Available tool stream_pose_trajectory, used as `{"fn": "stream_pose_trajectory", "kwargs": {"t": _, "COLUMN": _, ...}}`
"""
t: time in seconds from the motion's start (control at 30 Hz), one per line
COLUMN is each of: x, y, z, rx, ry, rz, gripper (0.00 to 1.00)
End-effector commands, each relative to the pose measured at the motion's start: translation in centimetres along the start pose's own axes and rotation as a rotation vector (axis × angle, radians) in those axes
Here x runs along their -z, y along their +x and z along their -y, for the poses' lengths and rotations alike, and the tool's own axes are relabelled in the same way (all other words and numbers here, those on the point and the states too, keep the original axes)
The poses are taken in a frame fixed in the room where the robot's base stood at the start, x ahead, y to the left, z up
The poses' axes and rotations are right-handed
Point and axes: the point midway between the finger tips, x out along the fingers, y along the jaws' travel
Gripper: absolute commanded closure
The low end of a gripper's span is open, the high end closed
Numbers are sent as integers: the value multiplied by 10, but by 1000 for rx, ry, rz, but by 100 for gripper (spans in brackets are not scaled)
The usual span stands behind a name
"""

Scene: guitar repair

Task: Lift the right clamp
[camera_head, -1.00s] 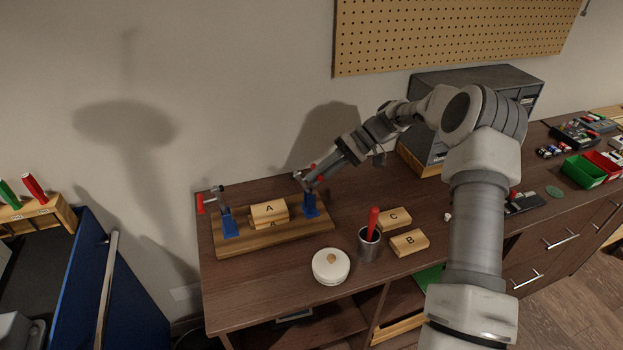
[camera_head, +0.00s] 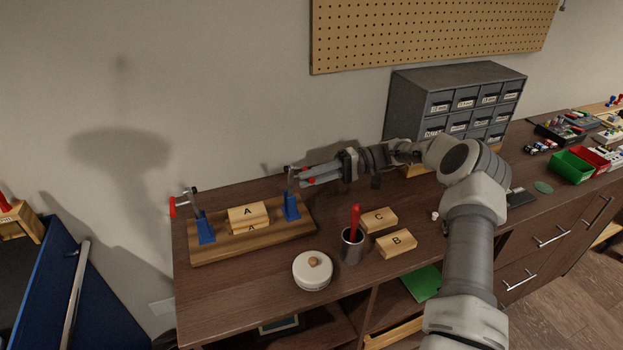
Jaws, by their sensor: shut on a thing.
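The right clamp (camera_head: 291,207) has a blue base on the right end of a wooden board (camera_head: 230,247). Its metal arm stands upright above the base, and its red handle points right. My gripper (camera_head: 304,177) comes in from the right, almost level, and is shut on the right clamp's handle. The fingers hide most of that handle. The left clamp (camera_head: 206,228) stands at the board's left end, with its metal arm upright and its red handle out to the left. Between the clamps lie stacked wooden blocks marked A (camera_head: 248,214).
Right of the board stand a metal cup with a red tool (camera_head: 353,245) and blocks C (camera_head: 379,220) and B (camera_head: 397,244). A round white box (camera_head: 313,270) is in front. A grey drawer cabinet (camera_head: 455,100) stands behind my arm.

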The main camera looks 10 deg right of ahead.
Motion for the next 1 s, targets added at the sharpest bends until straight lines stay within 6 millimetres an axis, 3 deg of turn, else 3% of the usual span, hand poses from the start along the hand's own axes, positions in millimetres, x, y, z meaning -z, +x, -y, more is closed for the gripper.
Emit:
{"fn": "stream_pose_trajectory", "kwargs": {"t": 0.33, "x": 1, "y": 0, "z": 0, "rx": 1, "ry": -1, "rz": -4, "gripper": 100}}
{"fn": "stream_pose_trajectory", "kwargs": {"t": 0.37, "x": 1, "y": 0, "z": 0, "rx": 1, "ry": -1, "rz": -3, "gripper": 77}}
{"fn": "stream_pose_trajectory", "kwargs": {"t": 0.4, "x": 1, "y": 0, "z": 0, "rx": 1, "ry": -1, "rz": -3, "gripper": 69}}
{"fn": "stream_pose_trajectory", "kwargs": {"t": 0.77, "x": 0, "y": -3, "z": -1, "rx": 0, "ry": 0, "rz": -2, "gripper": 69}}
{"fn": "stream_pose_trajectory", "kwargs": {"t": 1.0, "x": 1, "y": -34, "z": -2, "rx": 1, "ry": -2, "rz": -4, "gripper": 69}}
